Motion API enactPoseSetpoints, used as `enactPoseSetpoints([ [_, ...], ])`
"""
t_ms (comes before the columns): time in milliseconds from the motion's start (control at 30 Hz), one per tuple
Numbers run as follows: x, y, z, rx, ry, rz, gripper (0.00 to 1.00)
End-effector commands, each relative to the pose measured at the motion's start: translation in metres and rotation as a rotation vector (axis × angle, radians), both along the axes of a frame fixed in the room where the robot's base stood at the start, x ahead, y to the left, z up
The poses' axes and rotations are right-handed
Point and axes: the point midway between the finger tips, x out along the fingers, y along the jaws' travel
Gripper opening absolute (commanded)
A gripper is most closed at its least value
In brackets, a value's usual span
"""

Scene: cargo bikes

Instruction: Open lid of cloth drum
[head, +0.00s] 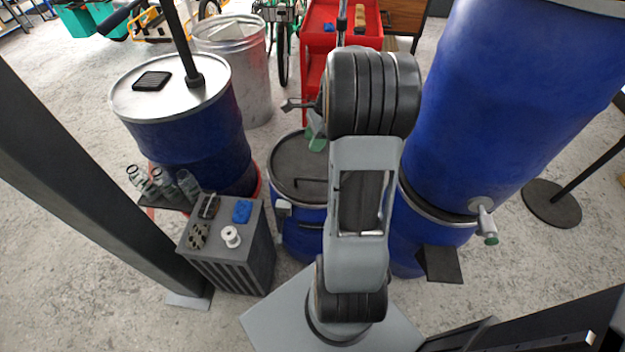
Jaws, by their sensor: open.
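A low blue drum (300,238) with a round dark grey lid (290,163) stands in the middle, partly behind my arm; I take it to be the cloth drum. The lid lies flat on the rim, and a thin black bar handle (299,182) shows on its near part. The lid's right side is hidden by my arm. My gripper (286,104) is small and dark in the head view, pointing left from my wrist. It appears above and beyond the lid's far edge, apart from the handle. It is open, and I see nothing between its fingers.
A tall blue drum (195,140) with a pole stands left. A grey box (228,262) with small parts is beside the lidded drum. A large blue barrel (500,100) with a tap crowds the right. A metal bin (240,65) and red cart (315,85) stand behind.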

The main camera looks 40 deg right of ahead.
Motion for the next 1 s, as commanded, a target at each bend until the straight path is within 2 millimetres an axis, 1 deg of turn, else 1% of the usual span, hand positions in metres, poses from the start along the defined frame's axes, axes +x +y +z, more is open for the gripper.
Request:
enactPoseSetpoints([
  [33,0.0,-0.018,-0.019,0.037,0.03,-0.104,0.4],
  [100,0.0,-0.035,-0.032,0.079,0.064,-0.221,0.4],
  [200,-0.002,-0.052,-0.046,0.119,0.095,-0.333,0.4],
  [300,-0.002,-0.058,-0.057,0.141,0.113,-0.393,0.4],
  [367,-0.002,-0.058,-0.064,0.147,0.119,-0.408,0.4],
  [467,0.0,-0.052,-0.078,0.15,0.122,-0.413,0.4],
  [800,0.008,-0.026,-0.137,0.147,0.12,-0.411,0.4],
  [1000,0.012,-0.015,-0.162,0.146,0.118,-0.411,0.4],
])
